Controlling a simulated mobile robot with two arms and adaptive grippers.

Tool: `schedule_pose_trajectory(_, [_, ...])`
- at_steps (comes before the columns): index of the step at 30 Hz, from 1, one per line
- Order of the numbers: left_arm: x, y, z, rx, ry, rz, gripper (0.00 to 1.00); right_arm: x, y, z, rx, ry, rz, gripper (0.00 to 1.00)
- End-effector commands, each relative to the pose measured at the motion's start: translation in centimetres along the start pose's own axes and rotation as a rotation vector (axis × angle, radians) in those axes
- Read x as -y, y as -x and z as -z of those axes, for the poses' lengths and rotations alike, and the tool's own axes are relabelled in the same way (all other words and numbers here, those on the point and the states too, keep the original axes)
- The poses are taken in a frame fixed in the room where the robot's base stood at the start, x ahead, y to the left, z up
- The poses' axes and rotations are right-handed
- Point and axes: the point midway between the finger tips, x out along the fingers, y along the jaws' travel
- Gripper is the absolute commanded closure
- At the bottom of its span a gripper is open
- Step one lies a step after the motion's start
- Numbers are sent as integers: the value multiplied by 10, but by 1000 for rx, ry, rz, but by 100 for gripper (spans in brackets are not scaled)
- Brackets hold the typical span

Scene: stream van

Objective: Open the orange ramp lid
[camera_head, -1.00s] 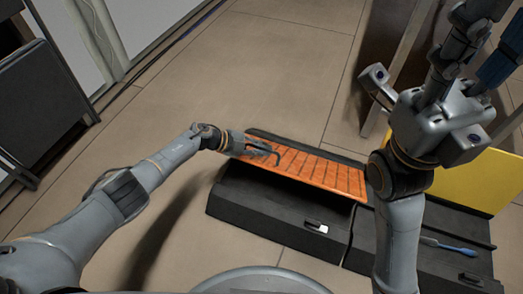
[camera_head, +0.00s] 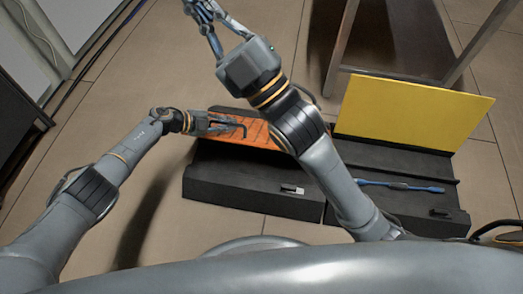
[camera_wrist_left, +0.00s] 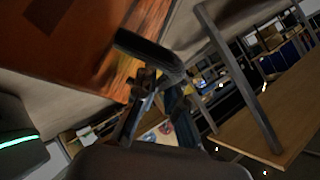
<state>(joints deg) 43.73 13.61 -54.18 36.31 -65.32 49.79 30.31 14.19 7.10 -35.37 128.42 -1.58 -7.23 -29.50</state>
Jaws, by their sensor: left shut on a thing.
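The orange ramp lid (camera_head: 257,132) is raised at the back of the left black ramp box (camera_head: 235,178). My right arm crosses in front of its right part. Its orange surface also fills the upper left of the left wrist view (camera_wrist_left: 65,40). My left gripper (camera_head: 238,128) is at the lid's left side, shut on it; the exact contact is hard to see. In the left wrist view the dark fingers (camera_wrist_left: 150,85) lie close against the orange surface. My right gripper (camera_head: 205,14) is at the top edge, away from the lid, and its jaws are unclear.
A yellow lid (camera_head: 412,110) stands open behind the right black box (camera_head: 395,165). A blue tool (camera_head: 400,186) lies in that box. A metal-legged table frame (camera_head: 480,45) stands behind. Bare floor lies left of the ramp and behind it.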

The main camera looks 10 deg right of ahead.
Motion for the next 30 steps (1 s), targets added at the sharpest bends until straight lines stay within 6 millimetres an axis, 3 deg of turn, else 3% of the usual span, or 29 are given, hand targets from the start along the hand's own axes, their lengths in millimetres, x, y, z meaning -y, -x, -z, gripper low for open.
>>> schedule_pose_trajectory(1, [1,0,0,2,0,3,100,30,-1,-18,69,59,91,100])
schedule_pose_trajectory(3, [1,0,0,2,0,3,100,70,5,-42,160,151,222,100])
schedule_pose_trajectory(8, [1,0,0,2,0,2,100,154,41,-98,331,386,553,100])
schedule_pose_trajectory(12, [1,0,0,2,0,2,100,210,96,-144,437,613,869,100])
schedule_pose_trajectory(15, [1,0,-1,2,0,2,100,236,145,-173,490,780,1107,100])
schedule_pose_trajectory(19, [1,0,-1,2,0,2,100,251,213,-206,533,991,1421,100])
schedule_pose_trajectory(24, [1,0,-1,2,0,2,100,242,286,-233,555,1204,1771,100])
schedule_pose_trajectory(30, [1,0,-1,2,0,2,100,226,328,-244,559,1323,1999,100])
